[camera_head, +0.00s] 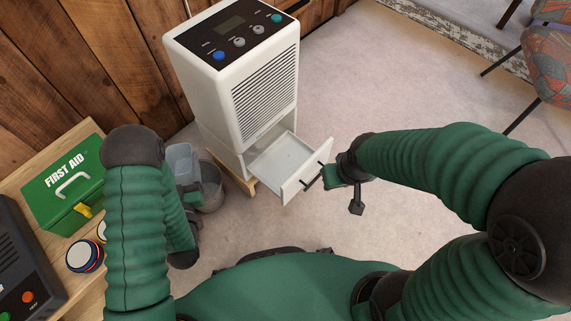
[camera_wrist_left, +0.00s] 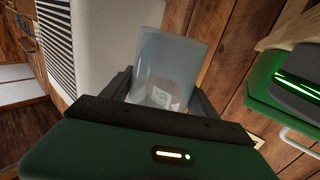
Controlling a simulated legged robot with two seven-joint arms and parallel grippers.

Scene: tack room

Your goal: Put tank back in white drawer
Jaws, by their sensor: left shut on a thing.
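The tank (camera_head: 182,160) is a translucent grey-blue container. My left gripper (camera_head: 188,184) is shut on it, holding it to the left of the white dehumidifier (camera_head: 236,75). In the left wrist view the tank (camera_wrist_left: 168,65) sits between the two dark fingers, with a small pale label near its lower end. The white drawer (camera_head: 280,157) is pulled out at the dehumidifier's base and looks empty. My right gripper (camera_head: 340,185) is at the dark handle on the drawer front; whether its fingers close on the handle is unclear.
A grey bucket (camera_head: 212,188) stands on the floor below the tank, partly hidden. A wooden bench at left carries a green first aid box (camera_head: 66,190), round tins (camera_head: 85,256) and a dark device (camera_head: 25,270). Patterned chairs (camera_head: 550,65) stand far right. Carpet beyond the drawer is clear.

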